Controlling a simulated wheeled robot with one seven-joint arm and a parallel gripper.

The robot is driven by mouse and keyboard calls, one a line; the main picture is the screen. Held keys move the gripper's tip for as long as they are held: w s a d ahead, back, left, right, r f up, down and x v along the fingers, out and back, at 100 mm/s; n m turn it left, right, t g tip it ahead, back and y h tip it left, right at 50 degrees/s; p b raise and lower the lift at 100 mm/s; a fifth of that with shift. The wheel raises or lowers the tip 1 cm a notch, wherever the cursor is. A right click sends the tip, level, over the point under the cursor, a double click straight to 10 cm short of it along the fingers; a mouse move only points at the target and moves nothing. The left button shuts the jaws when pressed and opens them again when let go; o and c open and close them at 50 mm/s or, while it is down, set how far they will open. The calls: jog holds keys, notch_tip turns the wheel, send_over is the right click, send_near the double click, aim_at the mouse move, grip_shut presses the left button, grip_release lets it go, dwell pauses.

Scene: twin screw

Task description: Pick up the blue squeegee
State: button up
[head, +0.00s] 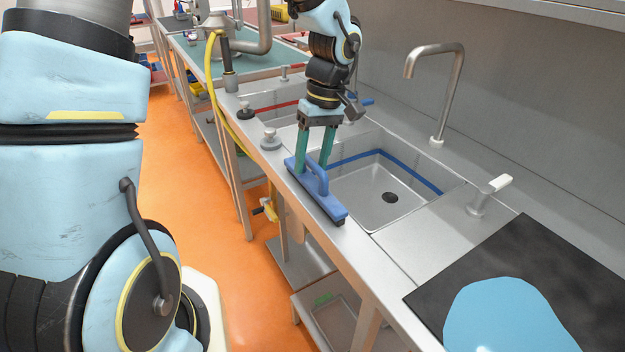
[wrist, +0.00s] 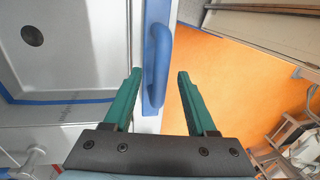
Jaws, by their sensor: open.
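The blue squeegee (head: 316,189) lies along the front edge of the steel sink counter in the head view, its raised loop handle facing up. My gripper (head: 314,168) points down over it, with green fingers at its far end, close to the handle. In the wrist view the squeegee handle (wrist: 160,62) runs up from between the two open green fingers of my gripper (wrist: 160,75). The handle's near end lies between the fingertips, nearer the left one. Neither finger visibly grips it, and I cannot tell whether one touches it.
A sink basin (head: 385,190) with a blue stripe lies right of the squeegee. A tall faucet (head: 440,90) stands behind it. A black mat (head: 540,250) with a light-blue shape covers the near right counter. Grey knobs (head: 270,139) stand farther along the edge. Orange floor is left.

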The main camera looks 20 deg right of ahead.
jog(key=shift+a+f, duration=0.15)
jog(key=shift+f, duration=0.5)
grip_shut()
